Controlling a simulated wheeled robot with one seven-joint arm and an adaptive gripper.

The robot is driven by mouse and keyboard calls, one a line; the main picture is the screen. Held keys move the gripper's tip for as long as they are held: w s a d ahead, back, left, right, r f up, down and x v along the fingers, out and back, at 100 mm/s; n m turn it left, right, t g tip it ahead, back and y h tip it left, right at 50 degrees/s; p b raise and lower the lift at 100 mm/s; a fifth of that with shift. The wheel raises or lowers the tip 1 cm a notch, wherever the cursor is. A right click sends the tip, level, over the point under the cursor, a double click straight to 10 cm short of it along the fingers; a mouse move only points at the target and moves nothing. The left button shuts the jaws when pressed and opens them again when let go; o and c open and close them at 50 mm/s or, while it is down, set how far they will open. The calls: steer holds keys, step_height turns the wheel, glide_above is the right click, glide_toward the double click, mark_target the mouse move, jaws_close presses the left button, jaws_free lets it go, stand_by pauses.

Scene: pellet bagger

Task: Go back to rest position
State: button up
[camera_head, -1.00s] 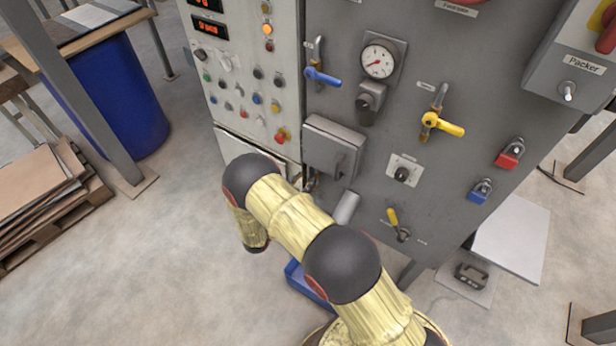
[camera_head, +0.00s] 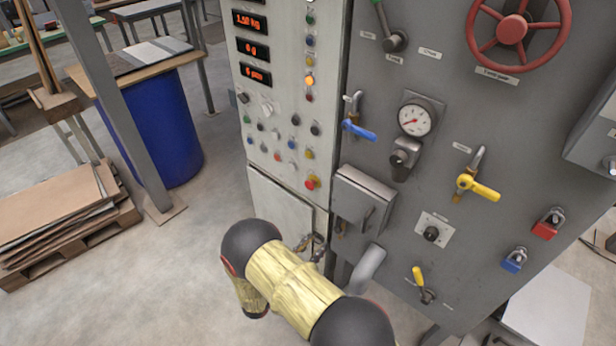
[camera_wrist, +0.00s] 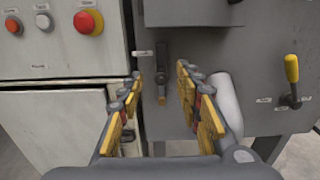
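My gripper (camera_wrist: 160,95) shows in the wrist view with its two yellow-padded fingers apart and nothing between them. It points at the grey machine front, where a small lever (camera_wrist: 162,75) hangs under a grey box, seen between the fingertips. In the head view my arm is folded low in front of the machine (camera_head: 440,160), and the gripper itself cannot be clearly made out there. The grey box (camera_head: 364,195) and a grey pipe (camera_head: 368,268) are just beyond the arm.
The control panel (camera_head: 285,110) with buttons and displays is left of the valves. A red handwheel (camera_head: 513,28), blue-handled valve (camera_head: 358,130) and yellow-handled valve (camera_head: 478,187) stick out. A blue barrel (camera_head: 165,125) and cardboard pallet (camera_head: 60,215) stand left. Floor between is clear.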

steer(key=s+d+f+m+g, duration=0.3)
steer(key=s+d+f+g, duration=0.15)
steer(key=s, duration=0.35)
steer(key=s+d+r+m+g, duration=0.4)
steer(key=s+r+m+g, duration=0.3)
steer(key=s+r+g, duration=0.15)
steer(key=s+a+r+m+y, duration=0.1)
steer(key=s+r+m+y, duration=0.45)
steer(key=r, duration=0.45)
steer(key=s+a+r+m+y, duration=0.1)
steer(key=s+r+m+y, duration=0.3)
steer(key=r+m+y, duration=0.4)
steer(key=s+d+r+m+t, duration=0.1)
steer(key=d+r+m+t, duration=0.1)
steer(key=r, duration=0.6)
steer(key=s+d+r+m+t, duration=0.1)
steer(key=s+d+r+t, duration=0.1)
steer(key=r, duration=0.6)
steer(key=shift+d+r+m+t+h, duration=0.2)
steer(key=shift+d+m+t+h, duration=0.15)
steer(key=shift+d+t, duration=0.65)
